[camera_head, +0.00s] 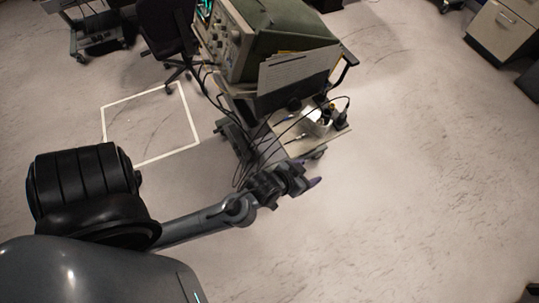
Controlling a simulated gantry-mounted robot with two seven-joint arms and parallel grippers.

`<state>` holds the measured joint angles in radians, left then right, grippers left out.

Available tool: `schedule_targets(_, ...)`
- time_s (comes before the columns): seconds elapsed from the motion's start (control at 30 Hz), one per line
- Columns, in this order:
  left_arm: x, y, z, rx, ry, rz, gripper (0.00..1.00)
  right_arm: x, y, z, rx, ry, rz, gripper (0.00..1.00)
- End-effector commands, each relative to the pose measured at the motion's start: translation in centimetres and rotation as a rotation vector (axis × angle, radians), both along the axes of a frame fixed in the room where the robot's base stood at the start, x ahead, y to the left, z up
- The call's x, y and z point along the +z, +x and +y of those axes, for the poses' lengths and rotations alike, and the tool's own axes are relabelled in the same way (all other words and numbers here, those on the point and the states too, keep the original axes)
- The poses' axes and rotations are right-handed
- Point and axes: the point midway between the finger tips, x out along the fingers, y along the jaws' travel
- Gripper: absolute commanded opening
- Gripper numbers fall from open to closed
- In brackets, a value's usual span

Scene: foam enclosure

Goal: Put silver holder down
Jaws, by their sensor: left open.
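A small silver holder (317,123) stands on the pale lower shelf of a cart (332,143), right of the picture's middle. Dark and yellow items show at its top, too small to make out. My left gripper (308,175) is below the shelf in the picture, with its purple-tipped fingers apart and nothing seen between them. It is clear of the holder. My right gripper is not in view.
A green-grey oscilloscope (285,40) sits on top of the cart, with dark cables hanging beside the shelf. A black chair (165,30) stands behind left. A white taped square (150,122) marks the floor. Floor at the right is clear up to a cabinet (503,32).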

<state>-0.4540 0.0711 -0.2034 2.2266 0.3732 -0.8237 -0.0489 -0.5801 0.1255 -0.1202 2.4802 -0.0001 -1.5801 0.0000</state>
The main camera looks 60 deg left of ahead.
Motion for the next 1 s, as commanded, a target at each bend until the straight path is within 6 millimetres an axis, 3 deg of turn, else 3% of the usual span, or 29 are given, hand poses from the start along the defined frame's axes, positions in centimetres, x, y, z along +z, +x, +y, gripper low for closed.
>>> schedule_targets(0.2,-0.7,-7.6,-1.6,-0.192,0.025,0.361,0.67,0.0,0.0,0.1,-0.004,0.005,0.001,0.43)
schedule_targets(0.33,-0.5,-11.1,-1.5,-0.254,0.065,0.508,0.67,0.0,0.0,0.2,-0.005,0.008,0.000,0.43)
schedule_targets(0.4,-0.4,-12.4,-1.3,-0.272,0.083,0.561,0.78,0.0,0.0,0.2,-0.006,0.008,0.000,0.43)
schedule_targets(0.57,-0.2,-13.7,-1.1,-0.288,0.102,0.614,0.81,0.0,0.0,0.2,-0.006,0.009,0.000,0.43)
schedule_targets(1.0,-0.2,-13.7,-1.1,-0.288,0.102,0.615,0.81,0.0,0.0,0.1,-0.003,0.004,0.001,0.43)
